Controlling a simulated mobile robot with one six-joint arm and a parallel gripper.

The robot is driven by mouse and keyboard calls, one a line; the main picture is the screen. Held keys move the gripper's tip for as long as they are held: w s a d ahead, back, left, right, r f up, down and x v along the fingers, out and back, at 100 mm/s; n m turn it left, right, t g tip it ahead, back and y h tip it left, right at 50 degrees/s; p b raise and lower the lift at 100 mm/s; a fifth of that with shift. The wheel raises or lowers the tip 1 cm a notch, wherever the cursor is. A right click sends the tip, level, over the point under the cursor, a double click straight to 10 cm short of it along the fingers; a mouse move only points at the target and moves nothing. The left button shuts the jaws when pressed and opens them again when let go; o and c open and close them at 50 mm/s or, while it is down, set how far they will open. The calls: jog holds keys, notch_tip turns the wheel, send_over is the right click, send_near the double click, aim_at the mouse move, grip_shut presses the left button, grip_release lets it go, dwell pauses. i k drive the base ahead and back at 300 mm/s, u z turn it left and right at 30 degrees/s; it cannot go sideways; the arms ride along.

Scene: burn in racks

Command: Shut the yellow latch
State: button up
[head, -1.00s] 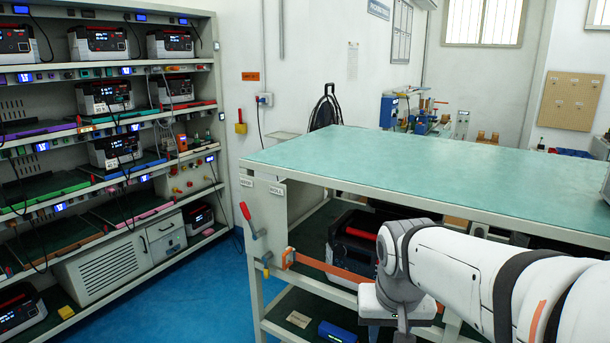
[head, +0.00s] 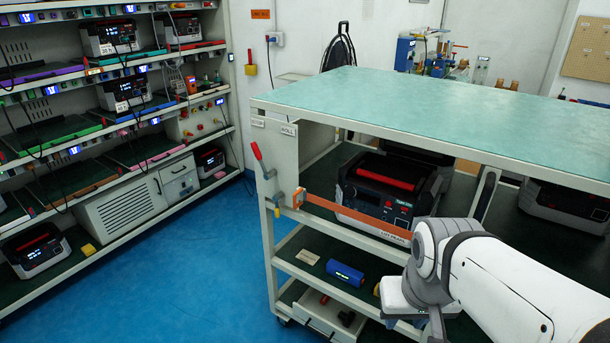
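A small yellow latch piece (head: 277,210) sits on the left front post of the green-topped trolley, below a red-handled lever (head: 257,152) that stands tilted up. Beside it an orange bracket (head: 298,198) holds the left end of an orange bar (head: 350,217), which runs across the front of the middle shelf. The bar's right end is hidden behind my arm. My gripper (head: 437,325) is at the lower right, partly cut off by the bottom edge and well to the right of the latch. I cannot make out its fingers clearly.
The trolley top (head: 420,110) is bare. A black-and-red device (head: 385,190) stands behind the bar. A rack of devices (head: 110,215) stands at the left, with clear blue floor (head: 190,270) between.

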aim_at(276, 197)
jog(key=k, duration=0.65)
jog(key=u, duration=0.4)
jog(key=i, duration=1.65)
jog(key=z, duration=0.2)
